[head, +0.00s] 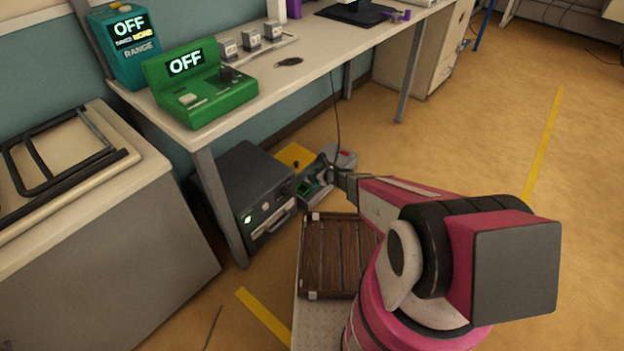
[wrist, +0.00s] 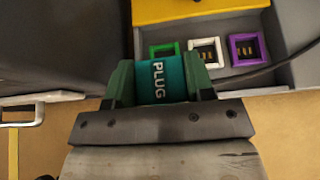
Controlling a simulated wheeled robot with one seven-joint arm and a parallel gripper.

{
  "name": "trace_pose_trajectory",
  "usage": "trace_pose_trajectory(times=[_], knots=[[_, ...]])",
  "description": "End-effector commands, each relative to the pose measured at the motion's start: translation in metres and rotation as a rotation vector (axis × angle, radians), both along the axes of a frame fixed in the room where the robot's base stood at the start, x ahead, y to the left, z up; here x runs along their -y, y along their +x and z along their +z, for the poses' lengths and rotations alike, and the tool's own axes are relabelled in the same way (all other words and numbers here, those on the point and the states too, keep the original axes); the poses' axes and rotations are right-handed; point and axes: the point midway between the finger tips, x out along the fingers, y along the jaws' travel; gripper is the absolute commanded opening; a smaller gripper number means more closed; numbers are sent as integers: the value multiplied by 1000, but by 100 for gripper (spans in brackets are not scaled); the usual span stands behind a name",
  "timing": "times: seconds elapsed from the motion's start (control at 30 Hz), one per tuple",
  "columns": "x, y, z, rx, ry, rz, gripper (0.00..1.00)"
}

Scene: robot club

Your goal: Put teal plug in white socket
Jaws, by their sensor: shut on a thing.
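The teal plug (wrist: 160,82), marked PLUG, is between the fingers of my gripper (wrist: 160,75) in the wrist view. The fingers are shut on its sides. The white socket (wrist: 207,53) is a white square frame with pins inside, beyond and slightly right of the plug. It sits between a green socket (wrist: 164,50) on its left and a purple socket (wrist: 245,50) on its right. The plug appears apart from the white socket. In the head view, my gripper (head: 328,174) is low beside the bench at the grey socket unit (head: 343,160); the plug is not clear there.
A black cable (wrist: 268,68) crosses near the purple socket. A dark box (head: 250,185) stands left of the socket unit, under the bench (head: 330,45). A yellow panel (head: 293,156) lies behind. A brown slatted crate (head: 335,250) is nearer. Open floor (head: 500,140) lies to the right.

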Motion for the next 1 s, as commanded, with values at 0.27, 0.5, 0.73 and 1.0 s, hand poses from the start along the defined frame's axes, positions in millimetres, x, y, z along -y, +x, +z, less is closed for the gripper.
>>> trace_pose_trajectory(times=[0.27,0.5,0.73,1.0], knots=[[-4,35,-22,1,-1,-11,24],[-13,82,-51,1,-1,-9,24],[-18,114,-70,0,0,-9,24],[-19,116,-94,0,-1,-8,24]])
